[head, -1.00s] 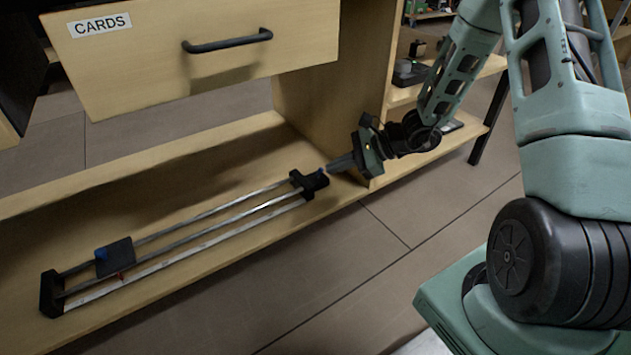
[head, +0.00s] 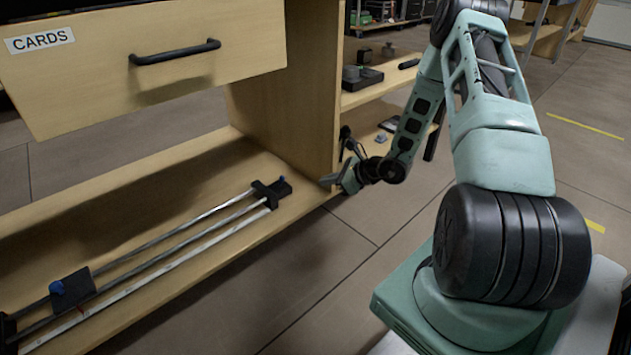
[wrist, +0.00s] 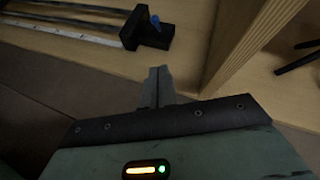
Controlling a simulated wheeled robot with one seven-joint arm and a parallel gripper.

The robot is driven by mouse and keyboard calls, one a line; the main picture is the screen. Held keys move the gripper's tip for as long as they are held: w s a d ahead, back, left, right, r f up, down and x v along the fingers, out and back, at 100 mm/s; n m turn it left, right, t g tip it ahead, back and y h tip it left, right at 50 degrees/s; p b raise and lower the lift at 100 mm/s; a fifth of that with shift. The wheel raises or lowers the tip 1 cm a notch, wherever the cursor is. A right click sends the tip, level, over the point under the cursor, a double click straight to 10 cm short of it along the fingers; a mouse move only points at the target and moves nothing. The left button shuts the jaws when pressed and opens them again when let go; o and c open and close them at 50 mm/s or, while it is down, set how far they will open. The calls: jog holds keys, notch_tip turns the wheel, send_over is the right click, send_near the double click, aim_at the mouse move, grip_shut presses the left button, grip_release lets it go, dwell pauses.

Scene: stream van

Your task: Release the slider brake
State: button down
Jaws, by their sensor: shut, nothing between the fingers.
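The slider (head: 170,260) is a set of parallel metal rails lying on the low wooden shelf. A dark carriage (head: 73,291) with a blue knob (head: 56,288) sits near the left end of the rails. A black end block (head: 270,192) closes the right end, and a small blue lever (wrist: 155,21) stands up on it in the wrist view. My gripper (head: 326,181) is shut and empty, to the right of the end block and apart from it. Its fingertips (wrist: 158,72) also show in the wrist view, below the end block.
A wooden drawer labelled CARDS (head: 150,65) hangs open above the shelf. An upright wooden panel (head: 300,90) stands close by my gripper. Side shelves (head: 385,85) to its right hold small dark items. The floor (head: 320,290) in front is clear.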

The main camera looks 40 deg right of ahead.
aim_at(281, 181)
jog(key=b+x, duration=0.4)
jog(key=x, duration=0.5)
jog(key=shift+s+f+b, duration=0.15)
jog(key=shift+f+b, duration=0.05)
jog(key=shift+b, duration=0.15)
jog(key=shift+w+a+r+b, duration=0.25)
jog(key=shift+w+b, duration=0.1)
jog(key=shift+w, duration=0.2)
jog(key=shift+w+a+r+b, duration=0.15)
jog(key=shift+w+a+b, duration=0.15)
jog(key=shift+w, duration=0.2)
jog(key=shift+w+a+r+b, duration=0.3)
jog(key=shift+w+a+r, duration=0.05)
jog(key=shift+w, duration=0.25)
jog(key=shift+r+p, duration=0.2)
jog(key=shift+p, duration=0.25)
jog(key=shift+w+r+p, duration=0.1)
jog(key=shift+p, duration=0.3)
jog(key=shift+g, duration=0.3)
